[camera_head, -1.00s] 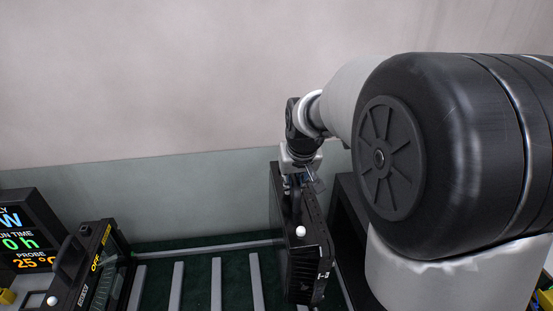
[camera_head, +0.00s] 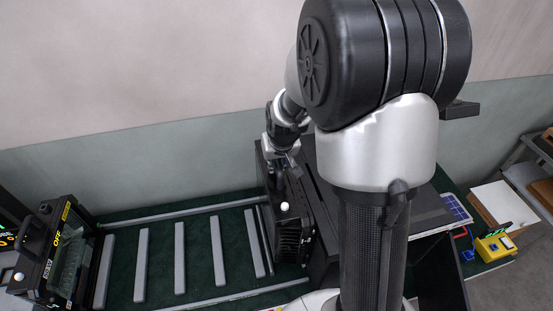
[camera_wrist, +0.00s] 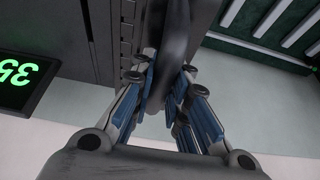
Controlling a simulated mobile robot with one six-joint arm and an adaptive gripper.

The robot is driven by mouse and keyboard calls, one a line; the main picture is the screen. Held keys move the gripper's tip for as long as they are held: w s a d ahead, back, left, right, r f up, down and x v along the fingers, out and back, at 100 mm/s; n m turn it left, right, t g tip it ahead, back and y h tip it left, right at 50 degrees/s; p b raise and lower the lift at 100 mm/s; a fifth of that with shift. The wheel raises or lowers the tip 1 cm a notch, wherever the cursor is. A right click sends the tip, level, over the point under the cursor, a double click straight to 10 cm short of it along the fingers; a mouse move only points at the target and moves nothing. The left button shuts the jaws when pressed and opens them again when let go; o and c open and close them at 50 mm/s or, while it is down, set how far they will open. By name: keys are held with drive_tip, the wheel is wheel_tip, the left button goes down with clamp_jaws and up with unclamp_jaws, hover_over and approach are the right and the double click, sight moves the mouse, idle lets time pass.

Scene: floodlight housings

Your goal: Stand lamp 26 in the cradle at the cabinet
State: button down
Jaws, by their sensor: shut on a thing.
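My gripper (camera_head: 281,168) is shut on the handle of a black floodlight housing (camera_head: 292,226). The housing hangs upright, with a white knob on top and fins on its near face. It is at the right end of a row of grey bars (camera_head: 180,257) on a green deck. I cannot tell whether its base touches the deck, and no number is readable on it. In the wrist view, blue-padded fingers (camera_wrist: 168,95) close around the dark handle (camera_wrist: 172,45), beside a black slotted surface (camera_wrist: 110,25). I cannot make out which part is the cradle.
A black lamp-like unit marked OFF (camera_head: 52,255) stands at the left end of the bars. A black box (camera_head: 322,225) stands close to the right of the held housing. A yellow device (camera_head: 495,246) lies far right. A green-digit display (camera_wrist: 18,78) shows in the wrist view.

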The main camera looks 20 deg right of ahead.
drive_tip(key=shift+w+r, duration=0.2)
drive_tip(key=shift+r, duration=0.05)
drive_tip(key=shift+d+f+b, duration=0.1)
drive_tip(key=shift+f+b, duration=2.2)
drive_tip(key=shift+f, duration=0.2)
drive_tip(key=shift+s+d, duration=0.1)
drive_tip(key=shift+d+f+b, duration=0.1)
drive_tip(key=shift+f+b, duration=0.45)
drive_tip(key=shift+b, duration=0.2)
idle(0.9)
